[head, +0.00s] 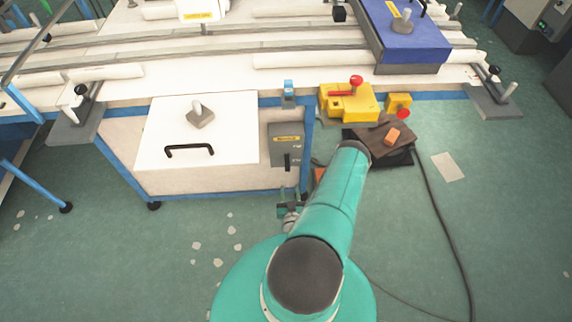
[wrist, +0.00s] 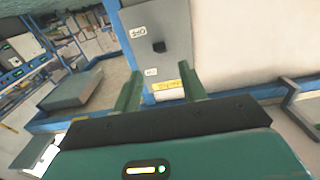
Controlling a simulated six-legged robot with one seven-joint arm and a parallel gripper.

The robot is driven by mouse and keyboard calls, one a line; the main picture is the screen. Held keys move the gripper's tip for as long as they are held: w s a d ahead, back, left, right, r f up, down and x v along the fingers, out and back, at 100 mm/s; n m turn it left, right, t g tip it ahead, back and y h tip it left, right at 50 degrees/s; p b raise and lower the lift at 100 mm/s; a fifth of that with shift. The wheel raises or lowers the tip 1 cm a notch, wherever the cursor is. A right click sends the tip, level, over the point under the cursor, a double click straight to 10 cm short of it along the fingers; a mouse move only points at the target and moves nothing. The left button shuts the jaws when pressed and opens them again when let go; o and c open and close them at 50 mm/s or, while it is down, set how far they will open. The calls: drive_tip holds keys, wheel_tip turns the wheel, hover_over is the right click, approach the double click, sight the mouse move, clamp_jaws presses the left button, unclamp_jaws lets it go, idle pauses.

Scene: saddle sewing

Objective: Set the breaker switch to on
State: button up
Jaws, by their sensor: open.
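The grey breaker box (head: 287,145) is mounted at the right end of the white cabinet front in the head view. It has a yellow label at its top and a black switch (head: 287,161) low on its face. In the wrist view the box (wrist: 176,40) appears turned over, with the yellow label at the bottom.
A white lid with a black handle (head: 189,151) lies left of the box. A yellow device with a red knob (head: 350,101) stands on the table edge to the right. A brown pedal (head: 384,137) and a dark cable (head: 437,210) lie on the right floor. The left floor is mostly clear.

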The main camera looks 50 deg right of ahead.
sight(288, 170)
drive_tip(key=x, duration=1.2)
drive_tip(key=shift+w+d, duration=0.25)
clamp_jaws()
